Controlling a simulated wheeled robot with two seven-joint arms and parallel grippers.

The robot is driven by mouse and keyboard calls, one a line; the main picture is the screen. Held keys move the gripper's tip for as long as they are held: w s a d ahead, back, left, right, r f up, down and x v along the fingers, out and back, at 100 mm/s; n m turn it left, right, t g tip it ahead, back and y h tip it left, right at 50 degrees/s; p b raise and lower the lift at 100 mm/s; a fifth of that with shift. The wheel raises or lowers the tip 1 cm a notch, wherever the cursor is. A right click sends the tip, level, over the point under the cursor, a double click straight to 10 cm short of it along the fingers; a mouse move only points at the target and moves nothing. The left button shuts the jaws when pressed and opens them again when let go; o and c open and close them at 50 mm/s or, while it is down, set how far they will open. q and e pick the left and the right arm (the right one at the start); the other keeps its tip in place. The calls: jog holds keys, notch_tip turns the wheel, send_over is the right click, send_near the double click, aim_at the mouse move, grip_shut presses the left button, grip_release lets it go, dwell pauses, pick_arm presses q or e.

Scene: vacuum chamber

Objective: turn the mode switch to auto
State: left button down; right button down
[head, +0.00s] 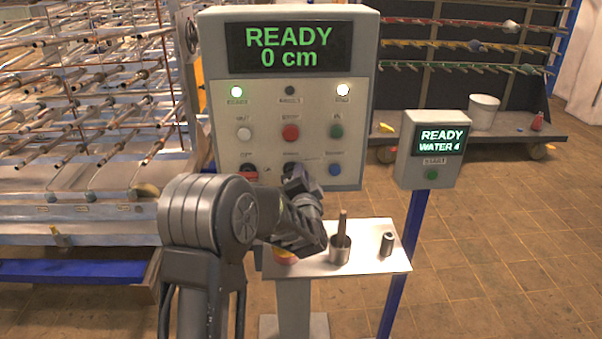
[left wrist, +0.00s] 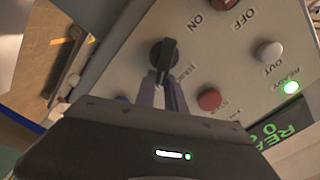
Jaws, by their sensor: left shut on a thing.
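The mode switch is a black knob (left wrist: 163,55) on the grey control panel (head: 222,130), in the bottom row of controls. In the head view my left gripper (head: 299,180) is in front of the panel's lower middle and mostly hides the knob. In the left wrist view my left gripper (left wrist: 165,82) has its two narrow fingers shut on the black knob. The knob's exact pointing direction is hard to tell. The panel's display (head: 288,47) reads READY 0 cm. The right gripper is in neither view.
A red-and-black switch (head: 249,172), a blue button (head: 335,169) and a red button (head: 290,132) are close by. A smaller panel (head: 433,150) stands at right.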

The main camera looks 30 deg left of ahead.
pick_arm(q)
jog(key=c, duration=1.4)
grip_release()
jog(key=b+v, duration=0.1)
jog(key=v, duration=0.6)
jog(key=shift+s+d+b, duration=0.3)
jog(key=shift+b, duration=0.1)
